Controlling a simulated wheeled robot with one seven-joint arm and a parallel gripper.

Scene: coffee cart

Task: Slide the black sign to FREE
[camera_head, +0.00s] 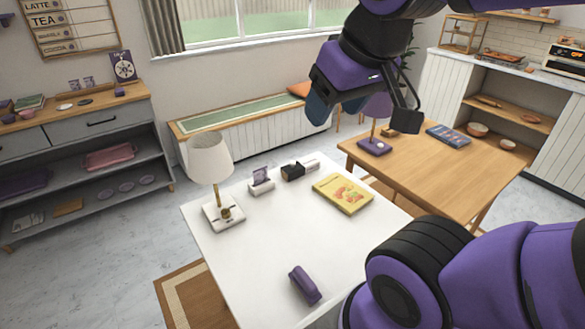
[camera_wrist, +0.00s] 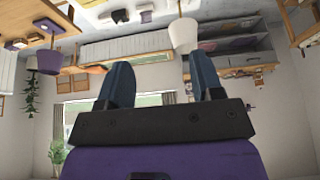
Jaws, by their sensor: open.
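A small black block (camera_head: 292,172) sits on the far part of the white table (camera_head: 225,262), with a small white piece (camera_head: 311,165) close on its right. It looks like the black sign, but any lettering is too small to read. A white holder with a purple card (camera_head: 261,180) stands just left of it. My gripper (camera_head: 336,103) is raised in the air above and beyond the table, well apart from the sign. Its two blue fingers also show spread in the wrist view (camera_wrist: 161,80), with nothing between them. The wrist view is upside down.
A white-shaded lamp (camera_head: 210,160) stands left of the sign. A yellow book (camera_head: 343,192) lies to its right. A purple object (camera_head: 305,285) lies near the front edge. A wooden table (camera_head: 450,172) with a purple lamp (camera_head: 375,145) stands beyond on the right. The white table's middle is clear.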

